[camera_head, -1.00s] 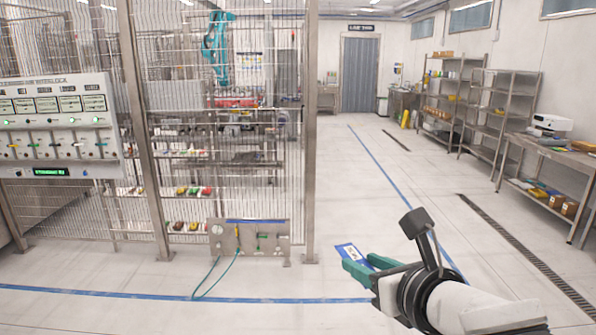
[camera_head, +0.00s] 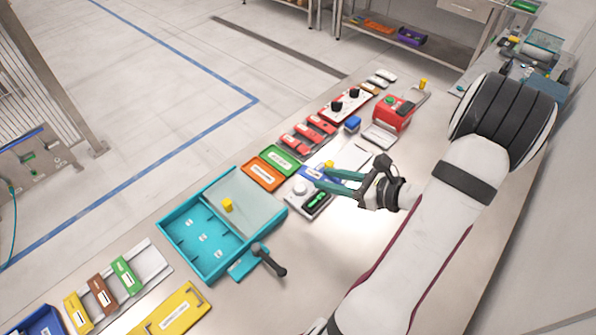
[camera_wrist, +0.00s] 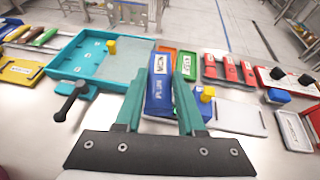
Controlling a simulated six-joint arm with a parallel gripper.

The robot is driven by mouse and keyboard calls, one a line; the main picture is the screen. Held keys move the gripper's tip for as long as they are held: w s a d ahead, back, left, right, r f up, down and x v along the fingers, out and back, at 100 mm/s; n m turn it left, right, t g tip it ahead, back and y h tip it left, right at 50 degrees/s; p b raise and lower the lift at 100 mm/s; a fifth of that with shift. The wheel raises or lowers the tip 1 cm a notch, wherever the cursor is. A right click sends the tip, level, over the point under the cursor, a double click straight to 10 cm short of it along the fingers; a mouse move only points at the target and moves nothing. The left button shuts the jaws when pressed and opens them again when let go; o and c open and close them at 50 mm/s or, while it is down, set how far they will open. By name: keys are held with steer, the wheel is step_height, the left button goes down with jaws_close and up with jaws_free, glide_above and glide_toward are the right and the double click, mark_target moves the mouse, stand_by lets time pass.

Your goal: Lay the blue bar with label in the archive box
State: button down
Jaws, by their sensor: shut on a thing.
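My gripper (camera_head: 320,180) is shut on the blue bar with a white label (camera_wrist: 158,92), which lies between the teal fingers in the wrist view. In the head view the bar is partly hidden by the fingers, above the middle of the bench. A teal box (camera_head: 183,240), perhaps the archive box, is to the left of my gripper. Its left part is open, with several small pale labels inside; a translucent panel with a yellow knob (camera_head: 227,205) covers its right part. The box also shows at left in the wrist view (camera_wrist: 62,68).
Orange (camera_head: 263,173) and green (camera_head: 281,158) labelled trays lie between the box and several red bars (camera_head: 308,132). A dark-handled lever (camera_head: 270,262) sticks out at the box's near side. A yellow tray (camera_head: 172,312) is at lower left. Bare bench lies right of the lever.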

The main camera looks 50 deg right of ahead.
steer(key=m+h, duration=0.2)
glide_above(354, 234)
step_height(354, 234, down, 4)
step_height(354, 234, down, 10)
steer(key=shift+f, duration=0.1)
steer(key=c, duration=0.5)
jaws_free()
